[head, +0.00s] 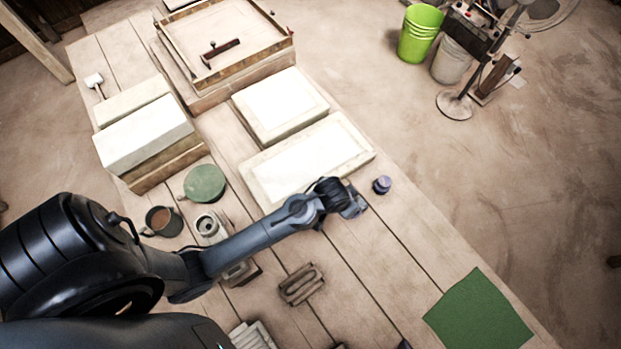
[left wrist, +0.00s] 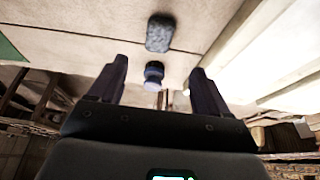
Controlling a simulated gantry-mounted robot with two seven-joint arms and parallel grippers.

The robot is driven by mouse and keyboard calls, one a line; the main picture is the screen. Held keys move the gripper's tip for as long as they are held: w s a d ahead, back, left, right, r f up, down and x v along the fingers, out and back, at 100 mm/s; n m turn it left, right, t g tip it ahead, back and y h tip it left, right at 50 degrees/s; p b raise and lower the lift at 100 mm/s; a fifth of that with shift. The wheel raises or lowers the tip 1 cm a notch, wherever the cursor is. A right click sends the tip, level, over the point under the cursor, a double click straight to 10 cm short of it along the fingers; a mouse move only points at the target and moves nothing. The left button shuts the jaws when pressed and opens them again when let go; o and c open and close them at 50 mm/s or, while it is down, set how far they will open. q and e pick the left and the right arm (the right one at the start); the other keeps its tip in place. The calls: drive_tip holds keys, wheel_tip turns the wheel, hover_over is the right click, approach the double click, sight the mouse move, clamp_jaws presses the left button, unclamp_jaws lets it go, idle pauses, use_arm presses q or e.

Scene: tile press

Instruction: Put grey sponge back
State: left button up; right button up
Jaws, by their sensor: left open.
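The grey sponge (left wrist: 159,32) is a dark, rounded block lying on the planks near the top of the left wrist view. In the head view I cannot make it out; my left arm and gripper probably cover it. My left gripper (head: 353,206) is above the table beside the large white slab. In the left wrist view its two fingers (left wrist: 159,66) are spread with nothing held between them. A small purple-blue round object (left wrist: 153,76) shows in the gap between the fingers, below the sponge. In the head view this purple object (head: 382,185) stands just right of the gripper. My right gripper is not in view.
White slabs (head: 306,162) lie left of the gripper. A green cloth (head: 478,315) lies at the right table edge. Planks between stack and cloth are mostly clear.

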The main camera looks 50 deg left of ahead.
use_arm(q)
drive_tip(key=s+a+r, duration=0.2)
drive_tip(key=s+r, duration=0.2)
drive_tip(key=s, duration=0.4)
drive_tip(key=s+a+r+g, duration=0.1)
drive_tip(key=s+a+r, duration=0.2)
drive_tip(key=s, duration=0.6)
wheel_tip(320, 180, up, 2)
drive_tip(key=shift+s+a+r, duration=0.1)
drive_tip(key=shift+s+a, duration=0.15)
drive_tip(key=shift+a, duration=0.1)
wheel_tip(320, 180, up, 22)
drive_tip(key=p, duration=2.2)
drive_tip(key=shift+r, duration=0.2)
